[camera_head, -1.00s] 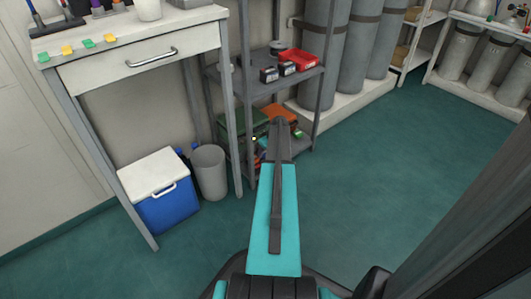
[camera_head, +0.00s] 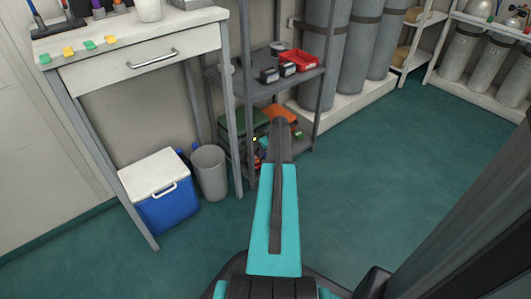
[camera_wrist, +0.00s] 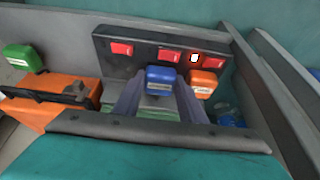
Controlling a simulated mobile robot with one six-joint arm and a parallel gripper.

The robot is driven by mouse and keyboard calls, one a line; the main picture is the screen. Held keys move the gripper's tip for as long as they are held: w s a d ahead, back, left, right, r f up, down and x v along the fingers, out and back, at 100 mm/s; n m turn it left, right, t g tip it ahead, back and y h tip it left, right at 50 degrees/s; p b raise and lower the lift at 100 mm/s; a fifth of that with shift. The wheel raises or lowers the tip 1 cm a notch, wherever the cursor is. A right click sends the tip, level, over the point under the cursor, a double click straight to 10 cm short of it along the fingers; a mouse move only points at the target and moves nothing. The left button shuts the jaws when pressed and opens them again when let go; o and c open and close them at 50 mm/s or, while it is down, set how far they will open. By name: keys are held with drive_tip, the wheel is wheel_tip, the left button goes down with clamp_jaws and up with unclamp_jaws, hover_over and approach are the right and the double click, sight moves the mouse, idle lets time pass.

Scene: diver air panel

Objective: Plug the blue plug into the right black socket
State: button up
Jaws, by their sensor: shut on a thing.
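In the wrist view the blue plug (camera_wrist: 160,75) sits between the two grey fingers of my gripper (camera_wrist: 158,98), which is shut on it. The plug is in front of a dark panel (camera_wrist: 140,48) bearing a row of red switches, below the middle one. An orange plug (camera_wrist: 203,82) is just right of it, below the right red switch (camera_wrist: 214,62). I cannot make out the black sockets, and cannot tell whether the blue plug touches the panel. In the head view my arm hides the gripper.
An orange case (camera_wrist: 50,95) and a green object (camera_wrist: 20,56) lie to the left in the wrist view. The head view shows a grey shelf rack (camera_head: 262,88), a desk (camera_head: 140,55), a blue cooler (camera_head: 168,205) and a bin (camera_head: 210,172). Open floor lies right.

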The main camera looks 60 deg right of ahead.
drive_tip(key=shift+s+r+p, duration=0.1)
drive_tip(key=shift+r+p, duration=0.9)
drive_tip(key=shift+r, duration=0.55)
idle(0.4)
